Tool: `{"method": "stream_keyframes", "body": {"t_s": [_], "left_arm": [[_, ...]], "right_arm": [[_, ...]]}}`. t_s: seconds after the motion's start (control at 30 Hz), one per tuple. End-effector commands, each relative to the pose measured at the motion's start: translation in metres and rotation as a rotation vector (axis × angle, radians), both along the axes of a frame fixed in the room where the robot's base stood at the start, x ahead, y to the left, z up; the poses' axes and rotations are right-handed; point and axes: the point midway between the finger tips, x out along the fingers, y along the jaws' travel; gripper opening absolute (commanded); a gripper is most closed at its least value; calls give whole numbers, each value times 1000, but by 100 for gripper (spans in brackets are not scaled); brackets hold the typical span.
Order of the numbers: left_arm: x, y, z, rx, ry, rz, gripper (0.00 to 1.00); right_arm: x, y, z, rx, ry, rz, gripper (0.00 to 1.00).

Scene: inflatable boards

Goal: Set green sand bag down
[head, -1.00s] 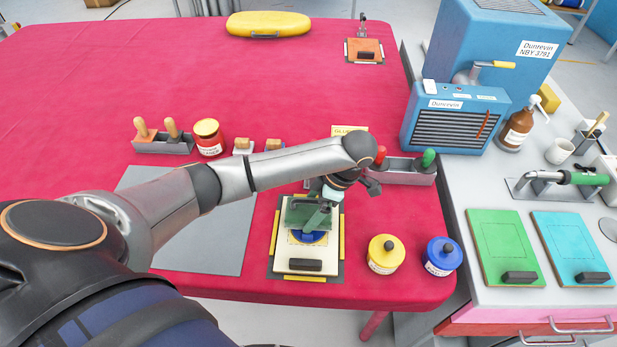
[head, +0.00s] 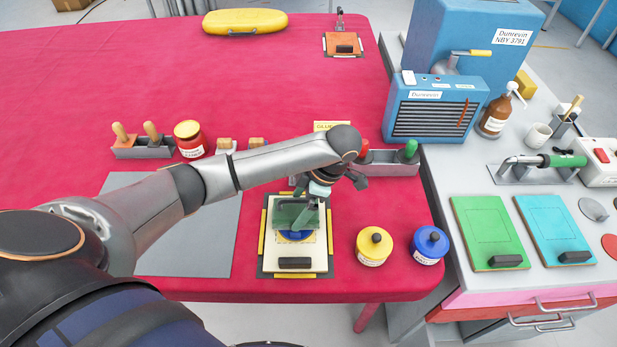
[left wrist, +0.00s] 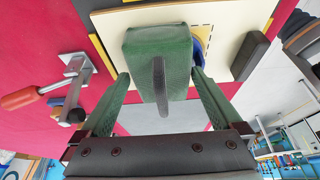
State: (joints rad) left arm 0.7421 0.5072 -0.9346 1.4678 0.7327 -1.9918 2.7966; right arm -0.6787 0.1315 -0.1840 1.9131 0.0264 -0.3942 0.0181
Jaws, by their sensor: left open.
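The green sand bag (head: 290,213), a block with a dark strap handle, rests on a cream board over a round blue patch (head: 296,236). In the left wrist view the sand bag (left wrist: 160,55) is large, and its handle faces the camera. My left gripper (head: 306,208) is over the bag. Its green fingers stand open on either side of the bag in the left wrist view (left wrist: 162,82), with gaps visible near the palm. The cream board (head: 310,256) lies on a dark mat with yellow strips and has a black block at its near edge. My right gripper is out of view.
A yellow tin (head: 374,247) and a blue tin (head: 428,245) stand right of the board. A grey rack (head: 388,167) with red and green handles is behind. A grey sheet (head: 190,235) lies left. The red table's far middle is clear.

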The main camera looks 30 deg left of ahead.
Motion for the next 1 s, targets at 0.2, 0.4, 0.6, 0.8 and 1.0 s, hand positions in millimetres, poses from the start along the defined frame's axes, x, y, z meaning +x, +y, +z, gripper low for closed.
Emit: {"method": "stream_keyframes", "body": {"t_s": [0.2,0.4,0.6,0.8,1.0], "left_arm": [[10,-12,37,-1,-9,-4,100],[16,-22,65,1,-9,-2,100],[21,-31,89,0,-6,-2,100],[23,-35,102,-1,-3,-1,100],[23,-36,104,0,-2,1,100]], "right_arm": [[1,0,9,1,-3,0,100],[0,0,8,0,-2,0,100],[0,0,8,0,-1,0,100],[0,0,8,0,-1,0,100],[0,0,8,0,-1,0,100]]}}
